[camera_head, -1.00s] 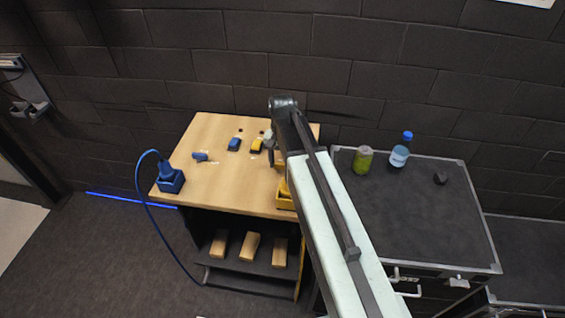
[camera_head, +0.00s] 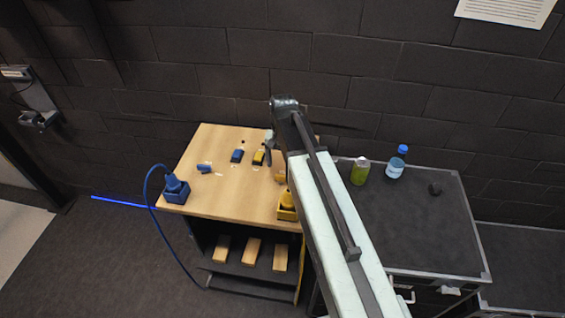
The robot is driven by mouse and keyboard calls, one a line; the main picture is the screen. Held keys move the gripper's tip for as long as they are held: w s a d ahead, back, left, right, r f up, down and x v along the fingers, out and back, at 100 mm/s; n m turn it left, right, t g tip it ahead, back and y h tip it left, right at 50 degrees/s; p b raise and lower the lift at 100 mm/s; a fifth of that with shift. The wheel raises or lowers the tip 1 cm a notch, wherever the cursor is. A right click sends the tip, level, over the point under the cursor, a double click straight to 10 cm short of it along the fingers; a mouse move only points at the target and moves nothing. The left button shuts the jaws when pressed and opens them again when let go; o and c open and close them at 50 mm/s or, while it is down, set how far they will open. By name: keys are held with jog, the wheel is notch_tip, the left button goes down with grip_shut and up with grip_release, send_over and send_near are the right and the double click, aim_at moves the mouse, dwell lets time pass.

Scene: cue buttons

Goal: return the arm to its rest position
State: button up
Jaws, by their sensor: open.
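My arm (camera_head: 335,220) reaches up and forward from the bottom of the head view, bent at its elbow above the wooden workbench (camera_head: 225,190). My gripper (camera_head: 270,150) hangs past the elbow, over the bench's right part. It is small and partly hidden by the arm; it is open, and I see nothing held in it. A yellow box (camera_head: 287,208) stands at the right front, partly behind the arm.
A blue box with a cable (camera_head: 175,190) stands at the bench's left edge. A small blue piece (camera_head: 204,168) lies near it. Wooden blocks (camera_head: 252,250) rest on the shelf below. The black case (camera_head: 410,225) at right carries a green can (camera_head: 360,171) and a bottle (camera_head: 397,162).

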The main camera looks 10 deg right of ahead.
jog(key=shift+r, duration=0.6)
jog(key=shift+r, duration=0.1)
